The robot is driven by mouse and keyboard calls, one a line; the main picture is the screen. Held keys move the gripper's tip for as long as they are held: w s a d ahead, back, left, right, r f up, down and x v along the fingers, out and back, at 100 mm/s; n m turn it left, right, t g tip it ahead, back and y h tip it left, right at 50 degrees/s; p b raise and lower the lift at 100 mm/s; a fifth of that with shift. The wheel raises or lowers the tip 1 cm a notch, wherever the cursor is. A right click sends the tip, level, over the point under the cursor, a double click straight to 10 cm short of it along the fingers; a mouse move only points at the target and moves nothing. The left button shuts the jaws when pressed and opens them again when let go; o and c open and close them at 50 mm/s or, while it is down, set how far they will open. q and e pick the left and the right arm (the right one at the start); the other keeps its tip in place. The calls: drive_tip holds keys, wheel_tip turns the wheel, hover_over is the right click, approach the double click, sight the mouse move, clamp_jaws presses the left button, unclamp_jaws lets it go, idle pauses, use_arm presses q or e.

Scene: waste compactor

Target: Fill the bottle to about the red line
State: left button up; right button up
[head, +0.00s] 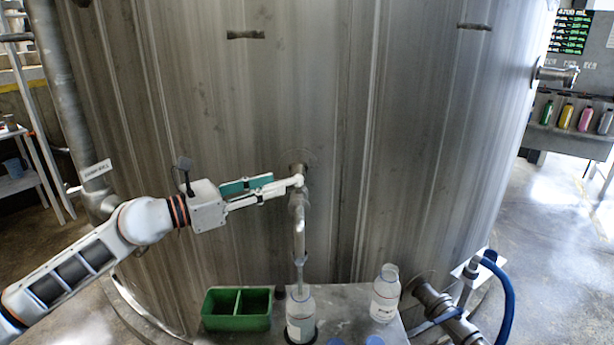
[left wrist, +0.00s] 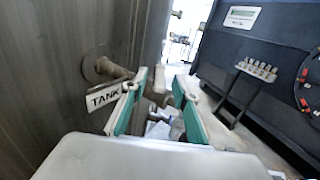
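A clear bottle with a white label (head: 300,318) stands upright under the spout of the tank's sampling tap (head: 299,232). The liquid level and the red line on it are too small to tell. My left gripper (head: 297,182) is at the top of the tap, beside the valve. In the left wrist view its two teal-padded fingers (left wrist: 161,84) are spread apart, with a pale piece between the tips that may be the valve handle. I cannot tell whether they touch it. My right gripper is not in view.
A second labelled bottle (head: 384,296) stands on the shelf to the right. A green two-part box (head: 237,325) is to the left. Blue caps (head: 374,341) lie at the front edge. A blue hose (head: 509,300) and pipe valve are at the right. The tank wall (head: 400,130) fills the background.

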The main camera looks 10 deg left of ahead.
sight(296, 178)
use_arm(q)
drive_tip(key=shift+w+d+r, duration=0.15)
drive_tip(key=shift+w+d, duration=0.3)
drive_tip(key=shift+d, duration=0.05)
drive_tip(key=p+x, duration=0.1)
drive_tip(key=x, duration=0.5)
drive_tip(key=shift+w+d, duration=0.15)
drive_tip(key=shift+w, duration=0.05)
clamp_jaws()
